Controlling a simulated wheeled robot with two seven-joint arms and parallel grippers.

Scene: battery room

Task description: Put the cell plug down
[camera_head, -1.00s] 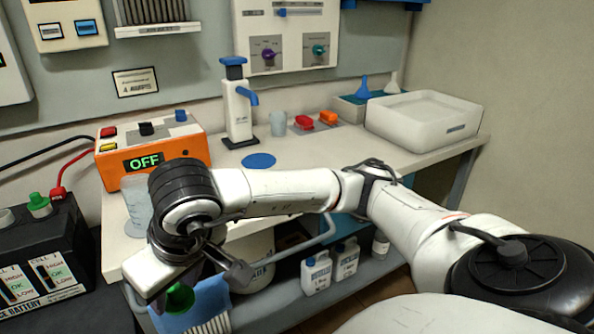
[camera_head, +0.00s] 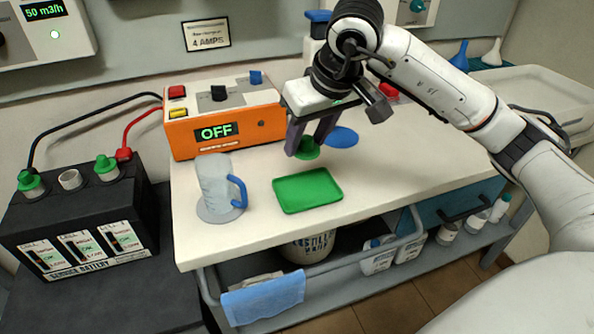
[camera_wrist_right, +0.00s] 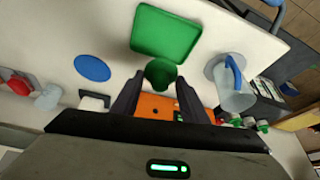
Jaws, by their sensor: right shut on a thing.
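My right gripper (camera_head: 304,143) is shut on a green cell plug (camera_head: 309,149) over the white bench top, behind the green tray (camera_head: 307,190). In the right wrist view the plug (camera_wrist_right: 161,72) sits between the two dark fingers (camera_wrist_right: 158,88), and the empty green tray (camera_wrist_right: 166,33) lies just beyond it. The plug looks close above the bench, but I cannot tell whether it touches. The service battery (camera_head: 80,220) at the left carries two green plugs, with an uncovered grey port (camera_head: 70,180) between them. My left gripper is not in view.
A clear jug with a blue handle (camera_head: 217,188) stands left of the tray. A blue disc (camera_head: 343,137) lies right of the plug. The orange charger (camera_head: 225,120), reading OFF, stands behind. The bench top right of the tray is clear.

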